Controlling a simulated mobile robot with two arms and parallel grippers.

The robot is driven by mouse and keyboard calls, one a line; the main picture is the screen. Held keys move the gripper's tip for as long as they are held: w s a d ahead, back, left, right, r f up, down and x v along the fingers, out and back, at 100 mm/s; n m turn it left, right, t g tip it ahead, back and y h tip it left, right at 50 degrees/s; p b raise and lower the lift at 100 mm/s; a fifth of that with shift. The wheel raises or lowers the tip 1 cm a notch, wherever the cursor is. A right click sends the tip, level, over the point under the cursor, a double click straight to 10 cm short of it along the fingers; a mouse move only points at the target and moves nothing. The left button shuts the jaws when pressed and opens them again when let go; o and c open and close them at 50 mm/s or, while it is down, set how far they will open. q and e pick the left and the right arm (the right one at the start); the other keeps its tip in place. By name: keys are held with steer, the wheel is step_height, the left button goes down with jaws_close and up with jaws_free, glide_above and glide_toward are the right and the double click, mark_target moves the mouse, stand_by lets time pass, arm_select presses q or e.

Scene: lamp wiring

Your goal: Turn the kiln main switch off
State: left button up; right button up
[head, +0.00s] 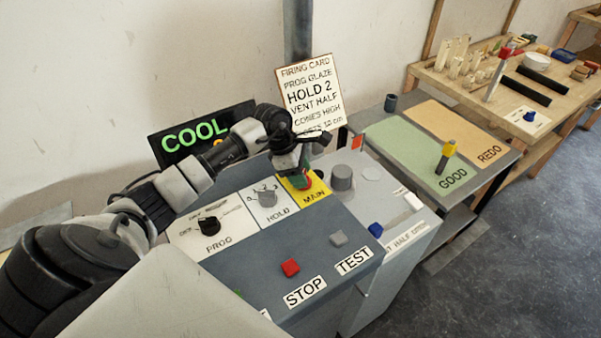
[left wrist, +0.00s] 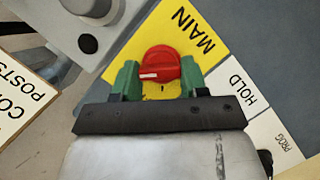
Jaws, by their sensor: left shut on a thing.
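The kiln main switch is a red round knob (left wrist: 170,64) on a yellow plate marked MAIN (left wrist: 200,38). The plate also shows in the head view (head: 317,194), on the sloped panel beside the HOLD plate. My left gripper (head: 302,180) reaches down over the knob and hides much of it in the head view. In the left wrist view its green fingertips (left wrist: 158,76) are on either side of the knob, shut on it. The knob's white pointer mark faces left in that view, and a small dark mark shows on the plate beside it. My right gripper is not in view.
The PROG knob (head: 210,226) and HOLD dial (head: 267,198) are left of the MAIN plate. A grey knob (head: 342,177) stands close on its right. Red STOP (head: 290,267) and grey TEST (head: 338,239) buttons are in front. A COOL display (head: 196,135) and firing card (head: 311,95) stand behind.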

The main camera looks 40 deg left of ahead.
arm_select(q)
steer(key=n+b, duration=0.1)
steer(key=n, duration=0.1)
steer(key=n+t+y+b, duration=0.1)
steer(key=n, duration=0.1)
steer(key=shift+s+n+t, duration=0.15)
steer(key=shift+n+t, duration=0.15)
steer(key=shift+n, duration=0.1)
steer(key=n+b, duration=0.1)
steer(key=n+y+b, duration=0.1)
steer(key=n, duration=0.1)
steer(key=shift+d+f+n+t, duration=0.1)
steer(key=shift+d+n+t, duration=0.05)
steer(key=shift+n+t, duration=0.15)
steer(key=n+y+b, duration=0.2)
steer(key=n+b, duration=0.1)
steer(key=n, duration=0.2)
steer(key=shift+s+d, duration=0.1)
steer(key=shift+d, duration=0.05)
steer(key=shift+d+n+y+b, duration=0.1)
steer(key=shift+n+y+b, duration=0.85)
steer(key=shift+n, duration=0.95)
steer(key=shift+r, duration=0.2)
steer(key=o, duration=0.9)
